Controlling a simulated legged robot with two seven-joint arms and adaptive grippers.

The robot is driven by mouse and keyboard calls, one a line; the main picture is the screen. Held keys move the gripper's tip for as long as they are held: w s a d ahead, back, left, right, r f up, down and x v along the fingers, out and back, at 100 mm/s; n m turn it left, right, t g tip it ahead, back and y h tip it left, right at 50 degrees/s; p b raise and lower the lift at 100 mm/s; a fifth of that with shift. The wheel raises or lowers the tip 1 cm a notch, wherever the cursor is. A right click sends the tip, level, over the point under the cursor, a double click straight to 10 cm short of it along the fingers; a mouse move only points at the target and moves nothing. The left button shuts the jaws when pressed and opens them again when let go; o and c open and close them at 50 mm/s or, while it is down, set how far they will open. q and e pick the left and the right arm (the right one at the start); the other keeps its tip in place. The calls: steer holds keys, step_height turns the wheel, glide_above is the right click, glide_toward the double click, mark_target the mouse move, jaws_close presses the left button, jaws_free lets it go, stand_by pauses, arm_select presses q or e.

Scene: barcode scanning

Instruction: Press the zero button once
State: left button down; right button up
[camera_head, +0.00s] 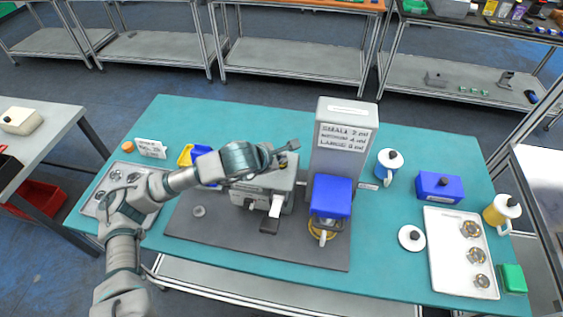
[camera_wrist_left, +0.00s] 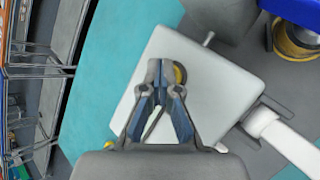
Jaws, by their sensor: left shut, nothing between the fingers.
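A light grey machine (camera_head: 262,182) stands on the dark mat in the middle of the table. On its top is a small round dark-and-yellow button (camera_wrist_left: 180,73); no label on it can be read, so I cannot tell whether it is the zero button. My left gripper (camera_head: 292,146) is shut and empty, reaching in from the left over the machine's top. In the left wrist view the closed fingertips (camera_wrist_left: 160,70) appear right beside the button and partly cover it. I cannot tell whether they touch it. My right gripper is not in view.
A tall grey dispenser (camera_head: 343,140) with a blue-topped unit (camera_head: 331,195) stands just right of the machine. A white-handled part (camera_head: 276,206) sticks out in front. A blue mug (camera_head: 388,165), a blue box (camera_head: 440,186) and a white tray (camera_head: 445,260) lie further right.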

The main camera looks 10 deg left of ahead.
arm_select(q)
steer(key=shift+f, duration=0.2)
stand_by(0.5)
steer(key=shift+r, duration=0.9)
steer(key=shift+r+p, duration=1.15)
steer(key=shift+r, duration=1.35)
